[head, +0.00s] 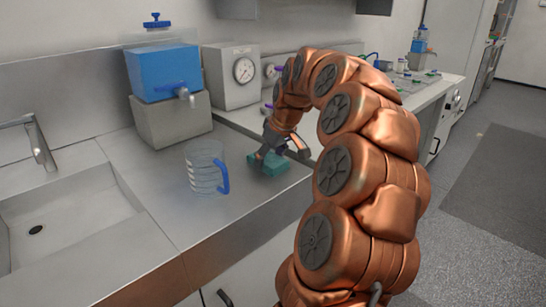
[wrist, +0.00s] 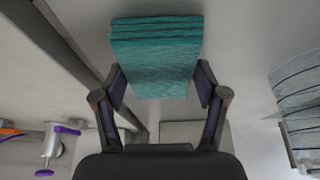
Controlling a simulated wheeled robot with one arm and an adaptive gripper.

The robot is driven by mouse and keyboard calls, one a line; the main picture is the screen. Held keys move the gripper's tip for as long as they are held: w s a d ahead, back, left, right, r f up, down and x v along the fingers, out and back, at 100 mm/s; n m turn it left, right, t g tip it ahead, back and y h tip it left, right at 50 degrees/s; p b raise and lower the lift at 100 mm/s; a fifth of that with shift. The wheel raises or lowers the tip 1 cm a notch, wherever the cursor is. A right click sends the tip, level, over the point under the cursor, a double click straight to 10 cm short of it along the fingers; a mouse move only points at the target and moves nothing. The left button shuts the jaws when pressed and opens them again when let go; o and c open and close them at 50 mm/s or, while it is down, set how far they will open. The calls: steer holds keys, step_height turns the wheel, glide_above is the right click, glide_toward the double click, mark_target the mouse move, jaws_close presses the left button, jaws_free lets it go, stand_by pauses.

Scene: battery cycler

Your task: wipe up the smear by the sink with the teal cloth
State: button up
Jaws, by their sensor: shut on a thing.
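The teal cloth (head: 284,181) is a folded, thick pad on the steel counter, to the right of the sink (head: 65,222) and the clear jug. My gripper (head: 272,153) is above it with fingers pointing down. In the wrist view my gripper (wrist: 160,85) has one finger on each side of the teal cloth (wrist: 155,60), shut on it. In the head view the cloth is at or very near the counter surface; I cannot tell whether it touches. I cannot make out the smear in either view.
A clear jug with a blue handle (head: 205,167) stands left of the cloth. A blue tank (head: 163,72) on a grey block (head: 172,120) and a grey box with a gauge (head: 232,76) stand behind. The counter's front edge is close to the cloth. Counter between jug and sink is clear.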

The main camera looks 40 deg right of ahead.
mark_target(251, 172)
steer(key=shift+w+a+b, duration=0.1)
steer(key=shift+a+b, duration=0.3)
steer(key=shift+a, duration=4.15)
steer(key=shift+d, duration=0.1)
steer(key=shift+d, duration=1.6)
steer(key=shift+d+f+b, duration=0.15)
steer(key=shift+d, duration=0.65)
steer(key=shift+d+f+b, duration=0.1)
steer(key=shift+d+b, duration=0.05)
steer(key=shift+d, duration=0.65)
steer(key=shift+d+r+p, duration=0.15)
steer(key=shift+d+p, duration=0.2)
steer(key=shift+d, duration=1.3)
steer(key=shift+d+r+p, duration=0.15)
steer(key=shift+d+p, duration=0.15)
steer(key=shift+d, duration=1.3)
